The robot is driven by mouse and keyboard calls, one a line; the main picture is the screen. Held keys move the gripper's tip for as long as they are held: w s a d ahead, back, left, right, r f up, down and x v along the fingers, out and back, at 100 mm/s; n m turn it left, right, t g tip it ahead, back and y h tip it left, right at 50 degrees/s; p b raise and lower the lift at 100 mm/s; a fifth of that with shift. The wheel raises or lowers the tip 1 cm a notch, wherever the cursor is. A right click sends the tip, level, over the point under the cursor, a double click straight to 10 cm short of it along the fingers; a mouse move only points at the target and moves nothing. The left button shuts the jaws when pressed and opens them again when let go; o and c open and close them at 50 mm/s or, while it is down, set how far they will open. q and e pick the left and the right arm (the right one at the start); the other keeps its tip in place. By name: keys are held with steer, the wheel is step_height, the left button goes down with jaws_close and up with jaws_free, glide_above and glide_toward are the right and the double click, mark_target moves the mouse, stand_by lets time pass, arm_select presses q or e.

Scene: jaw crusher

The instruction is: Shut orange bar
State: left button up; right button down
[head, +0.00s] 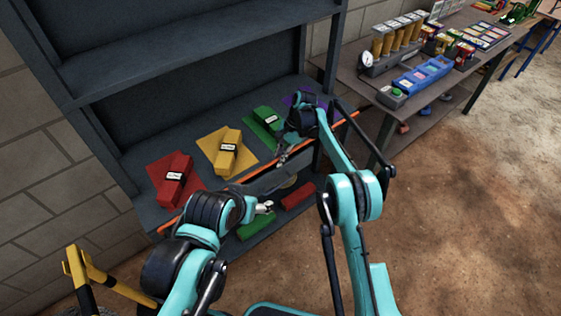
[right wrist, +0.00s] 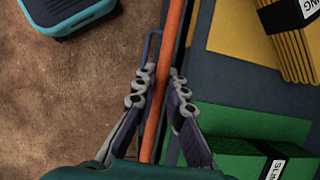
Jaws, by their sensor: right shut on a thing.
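The long orange bar (head: 250,174) runs along the front edge of the dark shelf, at the height of the shelf with the coloured bundles. My right gripper (head: 282,158) is at the bar, in front of the green bundle. In the right wrist view the bar (right wrist: 173,35) passes between the fingers of my right gripper (right wrist: 161,75), which is shut on it. My left gripper (head: 265,207) is below and in front of the bar, apart from it. Its fingers are too small to read. My arms hide parts of the bar.
Red (head: 175,180), yellow (head: 228,152) and green (head: 266,118) bundles lie on matching mats on the dark shelf unit (head: 140,165), with purple farther right. Red (head: 298,196) and green (head: 257,225) blocks are below. A long table (head: 350,82) stands right; the dirt floor (head: 460,210) is open.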

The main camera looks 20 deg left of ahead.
steer(key=shift+w+a+g+h+b, duration=0.15)
steer(key=shift+a+g+h+b, duration=0.15)
steer(key=shift+g+h+b, duration=0.25)
stand_by(0.4)
steer(key=c, duration=1.6)
jaws_free()
